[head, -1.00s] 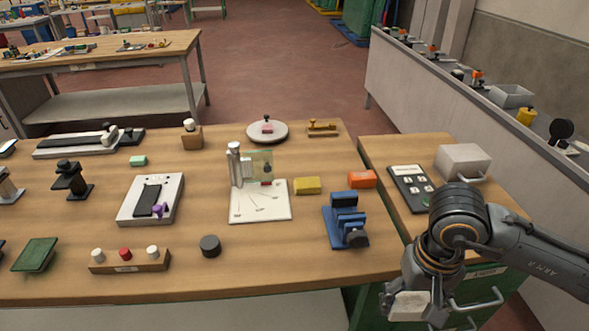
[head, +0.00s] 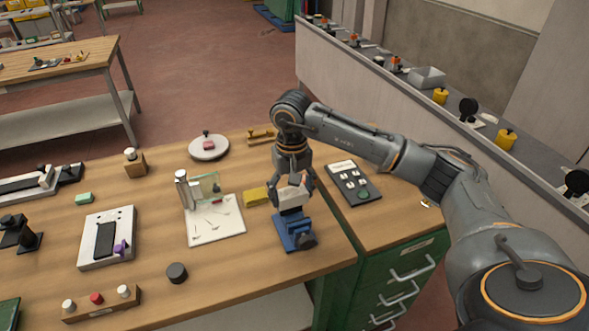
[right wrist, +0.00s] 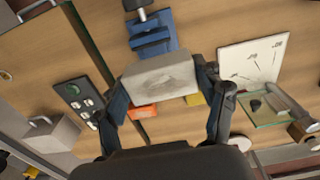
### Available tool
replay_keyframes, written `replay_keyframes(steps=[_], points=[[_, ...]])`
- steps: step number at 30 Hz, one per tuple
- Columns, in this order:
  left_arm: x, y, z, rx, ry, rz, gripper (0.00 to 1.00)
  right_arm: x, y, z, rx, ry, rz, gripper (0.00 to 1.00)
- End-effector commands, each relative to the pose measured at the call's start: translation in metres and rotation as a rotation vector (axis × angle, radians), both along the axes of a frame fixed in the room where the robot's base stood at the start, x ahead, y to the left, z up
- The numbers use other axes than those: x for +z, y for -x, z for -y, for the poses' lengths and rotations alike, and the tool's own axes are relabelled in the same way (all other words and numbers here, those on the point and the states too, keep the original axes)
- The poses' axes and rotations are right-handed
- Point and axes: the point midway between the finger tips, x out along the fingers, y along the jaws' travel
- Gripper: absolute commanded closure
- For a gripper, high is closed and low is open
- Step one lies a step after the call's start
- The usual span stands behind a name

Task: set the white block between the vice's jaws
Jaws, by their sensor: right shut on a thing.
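My right gripper (head: 291,192) is shut on the white block (head: 291,201), which shows between its two fingers. The block is held above the bench, not between the jaws. My left gripper is not in view.
A yellow block (head: 255,197) and a white sheet (head: 222,233) with a glass stand lie left of the vice. In the right wrist view an orange block (right wrist: 142,112) shows under the white block. A dark panel (head: 369,199) lies on the green cabinet's top.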

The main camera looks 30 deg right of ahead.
Motion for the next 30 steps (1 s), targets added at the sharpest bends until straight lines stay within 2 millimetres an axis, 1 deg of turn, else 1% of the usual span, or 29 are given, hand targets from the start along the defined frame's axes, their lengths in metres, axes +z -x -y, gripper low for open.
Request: replay_keyframes(steps=[1, 5, 14, 20, 30], points=[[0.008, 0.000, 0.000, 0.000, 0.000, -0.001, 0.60, 0.006, -0.003, 0.007, -0.011, -0.001, -0.004, 0.62], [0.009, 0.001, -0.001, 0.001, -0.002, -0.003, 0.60, 0.005, -0.007, 0.014, -0.017, 0.000, -0.005, 0.62], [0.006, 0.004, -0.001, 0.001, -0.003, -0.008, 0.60, 0.004, -0.007, 0.013, -0.016, 0.000, -0.004, 0.62], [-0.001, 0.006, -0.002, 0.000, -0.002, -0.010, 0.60, 0.002, -0.006, 0.013, -0.015, 0.000, -0.003, 0.62], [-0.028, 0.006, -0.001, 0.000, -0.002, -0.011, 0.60, -0.029, -0.006, 0.013, -0.016, 0.001, -0.005, 0.62]])
